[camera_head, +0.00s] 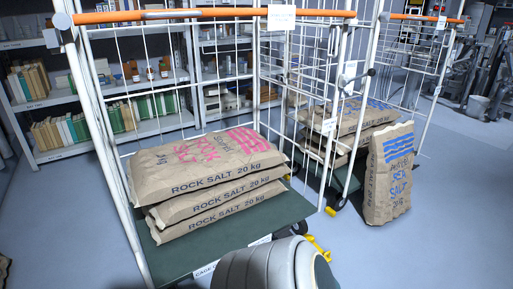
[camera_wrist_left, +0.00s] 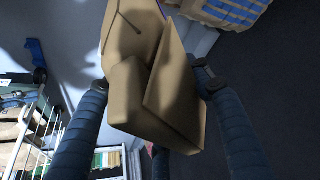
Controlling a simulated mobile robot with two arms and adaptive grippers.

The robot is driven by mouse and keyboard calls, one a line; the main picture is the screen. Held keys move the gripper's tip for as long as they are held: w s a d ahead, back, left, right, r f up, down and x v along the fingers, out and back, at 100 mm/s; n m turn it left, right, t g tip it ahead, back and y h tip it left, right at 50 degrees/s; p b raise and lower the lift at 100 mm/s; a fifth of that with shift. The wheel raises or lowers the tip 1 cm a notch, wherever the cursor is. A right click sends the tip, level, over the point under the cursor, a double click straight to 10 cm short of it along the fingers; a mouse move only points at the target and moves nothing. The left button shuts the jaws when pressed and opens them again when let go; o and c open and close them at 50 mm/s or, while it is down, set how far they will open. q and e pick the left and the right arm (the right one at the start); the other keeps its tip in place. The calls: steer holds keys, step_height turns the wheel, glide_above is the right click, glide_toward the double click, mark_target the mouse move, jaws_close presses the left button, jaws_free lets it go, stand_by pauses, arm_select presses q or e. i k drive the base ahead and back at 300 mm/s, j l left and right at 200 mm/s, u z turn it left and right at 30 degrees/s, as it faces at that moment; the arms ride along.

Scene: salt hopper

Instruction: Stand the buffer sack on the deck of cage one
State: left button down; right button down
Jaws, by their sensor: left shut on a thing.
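In the left wrist view, my left gripper (camera_wrist_left: 155,88) is shut on a folded brown paper sack (camera_wrist_left: 135,90), with dark fingers on both sides of it. No print shows on the held part, so I cannot tell whether it is the buffer sack. The gripper and this sack are out of the head view. Cage one (camera_head: 100,130) has a green deck (camera_head: 285,215) with a "CAGE" label at its front edge. Three rock salt sacks (camera_head: 210,180) lie stacked on it, the top one with pink print. Deck shows bare to their right. My right gripper is not in view.
A sea salt sack (camera_head: 390,175) with blue stripes stands upright on the floor to the right. Behind it, a second cage (camera_head: 425,60) holds lying sacks (camera_head: 350,118). Shelves with books (camera_head: 60,130) stand behind. A yellow castor part (camera_head: 318,245) sticks out near cage one. Floor is clear at right.

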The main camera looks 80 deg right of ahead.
mark_target(237, 234)
steer(key=z, duration=1.45)
steer(key=i+l+z, duration=0.35)
steer(key=l, duration=0.15)
steer(key=i+l+z, duration=0.3)
steer(key=l, duration=0.2)
steer(key=k, duration=0.05)
